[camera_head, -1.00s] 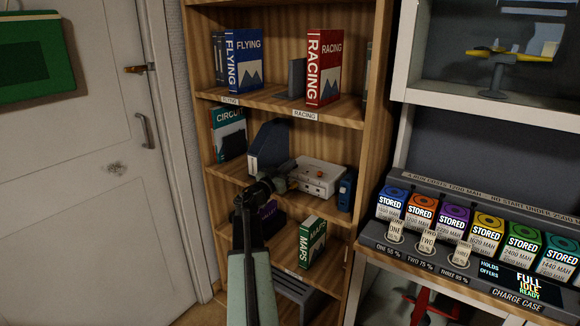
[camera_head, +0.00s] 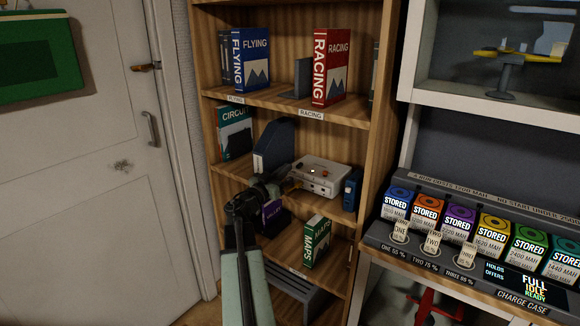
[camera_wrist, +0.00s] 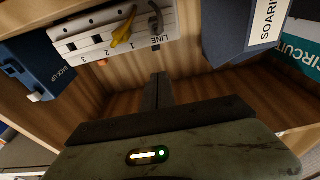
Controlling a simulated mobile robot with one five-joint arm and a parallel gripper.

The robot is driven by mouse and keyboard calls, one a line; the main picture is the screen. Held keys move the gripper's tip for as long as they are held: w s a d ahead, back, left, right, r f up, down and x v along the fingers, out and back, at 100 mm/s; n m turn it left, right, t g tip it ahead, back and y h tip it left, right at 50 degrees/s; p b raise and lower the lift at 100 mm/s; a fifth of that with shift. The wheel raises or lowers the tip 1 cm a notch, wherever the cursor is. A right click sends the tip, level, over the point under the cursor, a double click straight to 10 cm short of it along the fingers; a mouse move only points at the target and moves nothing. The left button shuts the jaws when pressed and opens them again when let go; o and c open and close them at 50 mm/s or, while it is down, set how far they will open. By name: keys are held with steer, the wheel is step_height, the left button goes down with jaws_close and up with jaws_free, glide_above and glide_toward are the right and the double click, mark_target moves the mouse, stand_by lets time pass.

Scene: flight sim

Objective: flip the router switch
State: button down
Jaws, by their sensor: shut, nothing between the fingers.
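The router is a white box (camera_head: 325,172) on the middle shelf of the bookcase, with small orange marks on top. In the wrist view its white front (camera_wrist: 88,42) appears upside down, marked LINE, 1, 2 and 3. A yellow plug or cable (camera_wrist: 124,28) is at port 1 and a dark curved lead (camera_wrist: 155,18) is by LINE. I cannot clearly tell which part is the switch. My gripper (camera_head: 284,186) is shut and empty, in front of the router's left end. Its closed fingers (camera_wrist: 160,90) point toward the router's LINE end, apart from it in the wrist view.
A dark blue holder (camera_head: 273,146) stands left of the router and a blue backup box (camera_head: 352,188) stands right. The shelf above holds the Flying (camera_head: 251,60) and Racing (camera_head: 332,66) binders. A green Maps box (camera_head: 317,240) is below. The charge case (camera_head: 470,262) is at right.

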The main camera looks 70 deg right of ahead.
steer(key=a, duration=0.1)
steer(key=a+f, duration=0.1)
steer(key=w+a+f+b, duration=0.1)
steer(key=shift+a, duration=0.25)
